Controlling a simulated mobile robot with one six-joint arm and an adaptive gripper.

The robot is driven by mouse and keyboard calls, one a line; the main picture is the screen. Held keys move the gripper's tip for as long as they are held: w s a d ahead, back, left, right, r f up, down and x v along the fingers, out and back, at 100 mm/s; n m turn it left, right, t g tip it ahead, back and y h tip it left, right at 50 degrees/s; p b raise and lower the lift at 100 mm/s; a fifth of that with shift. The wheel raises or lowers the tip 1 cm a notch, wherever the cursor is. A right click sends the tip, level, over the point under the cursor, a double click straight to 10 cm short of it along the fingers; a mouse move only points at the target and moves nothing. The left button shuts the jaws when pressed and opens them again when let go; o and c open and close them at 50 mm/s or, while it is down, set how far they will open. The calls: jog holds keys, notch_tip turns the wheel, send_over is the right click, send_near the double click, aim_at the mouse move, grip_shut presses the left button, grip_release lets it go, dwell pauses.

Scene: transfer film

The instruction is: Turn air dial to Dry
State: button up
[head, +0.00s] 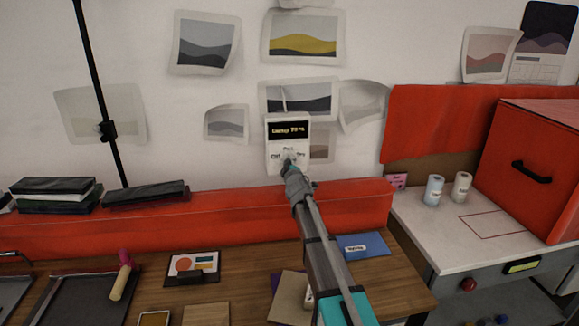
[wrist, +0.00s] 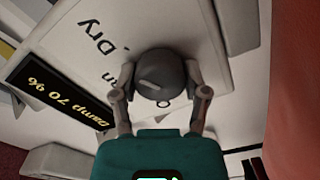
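The air dial (wrist: 160,70) is a round dark grey knob on a white wall panel (head: 274,137). In the wrist view the panel appears turned over, with "Dry" at upper left and the other labels partly hidden by the knob and a finger. The panel's black display (wrist: 60,100) reads "Damp 70 %" in yellow. My gripper (wrist: 160,78) has one finger on each side of the dial, seemingly touching it. In the head view my gripper (head: 290,168) hides the dial.
A red padded ledge (head: 150,222) runs below the panel, above a wooden bench. Pictures hang around the panel. A black pole (head: 100,80) stands at left.

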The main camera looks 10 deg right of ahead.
jog(key=o, duration=0.4)
jog(key=shift+o, duration=0.2)
jog(key=shift+s, duration=0.1)
jog(key=s, duration=1.1)
jog(key=shift+s, duration=0.4)
jog(key=s+f+m+g, duration=0.3)
jog(key=s+f+g, duration=0.1)
jog(key=s, duration=0.4)
jog(key=s+d+f+m+g+h, duration=0.1)
jog(key=s+f+m+g, duration=0.3)
jog(key=s+f, duration=0.3)
jog(key=s+d+f+m+g, duration=0.1)
jog(key=s+f+m+g, duration=0.3)
jog(key=s, duration=0.4)
jog(key=shift+s+d+f+g+h, duration=0.15)
jog(key=shift+s+f+g, duration=0.05)
jog(key=shift+f+g, duration=0.3)
jog(key=shift+s+d+f+g+h, duration=0.1)
jog(key=shift+s+f+g+h, duration=0.1)
jog(key=shift+f+g, duration=0.3)
jog(key=s+g, duration=0.1)
jog(key=s, duration=0.2)
jog(key=s+a+f+m+g+y, duration=0.1)
jog(key=s, duration=0.2)
jog(key=s+a+g, duration=0.1)
jog(key=s+g, duration=0.1)
jog(key=s, duration=0.1)
jog(key=shift+s+a+f+m+y, duration=0.15)
jog(key=shift+s+f+m+y, duration=0.15)
jog(key=shift+s+y, duration=0.1)
